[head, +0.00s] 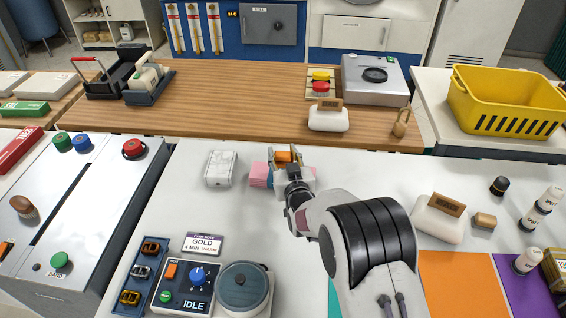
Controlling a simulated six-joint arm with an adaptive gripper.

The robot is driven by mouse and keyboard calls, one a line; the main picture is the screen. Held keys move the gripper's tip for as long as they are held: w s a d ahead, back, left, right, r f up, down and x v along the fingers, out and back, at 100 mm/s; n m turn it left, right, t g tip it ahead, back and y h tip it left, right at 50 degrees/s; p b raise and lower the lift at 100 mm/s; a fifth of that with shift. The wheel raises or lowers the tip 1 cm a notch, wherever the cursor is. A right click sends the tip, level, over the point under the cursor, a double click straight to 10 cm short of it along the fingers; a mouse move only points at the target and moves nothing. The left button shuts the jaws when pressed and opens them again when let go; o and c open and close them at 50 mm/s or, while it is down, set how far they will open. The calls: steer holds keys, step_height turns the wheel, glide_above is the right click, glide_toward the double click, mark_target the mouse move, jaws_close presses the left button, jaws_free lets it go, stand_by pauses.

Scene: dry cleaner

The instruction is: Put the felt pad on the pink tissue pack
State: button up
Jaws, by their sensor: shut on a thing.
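The pink tissue pack (260,174) is on the white counter, just left of my gripper, partly covered by it in this view. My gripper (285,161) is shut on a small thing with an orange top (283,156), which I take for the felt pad. Fingers and wrist hide most of it. Pale surfaces show around the gripper, and I cannot tell which belong to the pad. I cannot tell whether the held thing touches the pack.
A white-grey pack (221,168) lies to the left. A white block with a wooden top (439,217) stands to the right; a similar one (328,116) is on the wooden table. The control box (185,288) and round-lidded pot (244,287) are in front. Counter between is clear.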

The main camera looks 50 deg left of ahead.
mark_target(284, 164)
steer(key=shift+f, duration=1.75)
steer(key=shift+f, duration=0.1)
steer(key=o, duration=1.1)
steer(key=shift+s+d, duration=0.15)
steer(key=shift+d, duration=0.15)
steer(key=shift+v, duration=5.65)
steer(key=shift+r, duration=0.25)
